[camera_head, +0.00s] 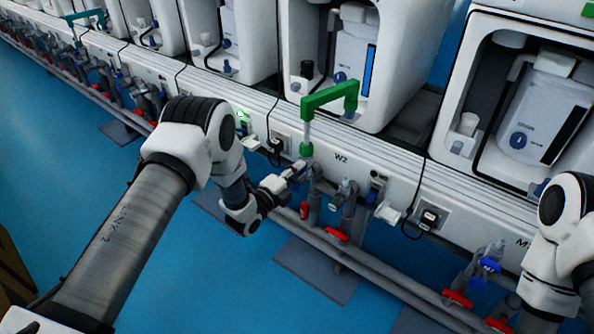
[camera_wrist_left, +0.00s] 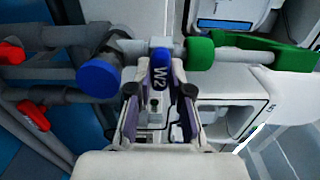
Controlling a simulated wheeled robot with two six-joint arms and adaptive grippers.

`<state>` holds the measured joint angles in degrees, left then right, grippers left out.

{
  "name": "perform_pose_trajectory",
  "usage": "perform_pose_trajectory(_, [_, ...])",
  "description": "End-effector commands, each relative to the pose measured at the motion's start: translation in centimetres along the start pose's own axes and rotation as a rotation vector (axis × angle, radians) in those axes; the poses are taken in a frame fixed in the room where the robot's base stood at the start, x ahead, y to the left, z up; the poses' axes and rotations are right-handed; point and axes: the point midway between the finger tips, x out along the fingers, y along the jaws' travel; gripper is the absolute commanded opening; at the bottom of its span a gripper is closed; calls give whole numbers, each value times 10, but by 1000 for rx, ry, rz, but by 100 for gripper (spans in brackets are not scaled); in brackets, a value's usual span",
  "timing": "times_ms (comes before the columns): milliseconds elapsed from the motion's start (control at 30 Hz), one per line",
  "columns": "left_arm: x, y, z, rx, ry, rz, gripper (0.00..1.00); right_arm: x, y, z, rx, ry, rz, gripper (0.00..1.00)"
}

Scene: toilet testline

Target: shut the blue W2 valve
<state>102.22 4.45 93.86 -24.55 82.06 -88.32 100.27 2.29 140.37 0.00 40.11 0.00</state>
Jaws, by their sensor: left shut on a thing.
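The blue W2 valve handle (camera_wrist_left: 161,72), with white W2 lettering, stands upright between the fingers of my left gripper (camera_wrist_left: 157,92) in the left wrist view. My left gripper is shut on it. In the head view my left gripper (camera_head: 291,174) is at the pipework below the green fitting, left of the W2 label (camera_head: 341,157) on the white rail. The handle is mostly hidden there by the fingers. My right arm shows at the right edge, but its gripper is out of view.
A green pipe (camera_head: 330,96) rises above the valve, and its green end also shows in the wrist view (camera_wrist_left: 200,53). A round blue knob (camera_wrist_left: 98,77) sits left of the handle. Red handles (camera_head: 336,235) line the grey pipes below. White toilet units stand behind the rail.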

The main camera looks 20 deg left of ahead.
Motion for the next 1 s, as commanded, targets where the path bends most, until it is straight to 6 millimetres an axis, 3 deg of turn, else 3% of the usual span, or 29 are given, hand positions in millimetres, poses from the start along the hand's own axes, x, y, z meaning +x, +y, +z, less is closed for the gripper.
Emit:
perform_pose_trajectory(33, [0,1,0,0,1,2,22,0,0,0,0,0,0,40])
perform_pose_trajectory(100, [0,1,0,0,1,2,44,0,0,0,0,0,0,40])
perform_pose_trajectory(467, [-6,1,0,-1,0,3,44,0,0,0,0,0,0,40])
perform_pose_trajectory(567, [-21,1,1,-3,-2,4,44,0,0,0,0,0,0,40])
perform_pose_trajectory(900, [-103,1,1,-4,-2,4,44,0,0,0,0,0,0,40])
perform_pose_trajectory(1000, [-116,1,0,-2,-1,3,44,0,0,0,0,0,0,40])
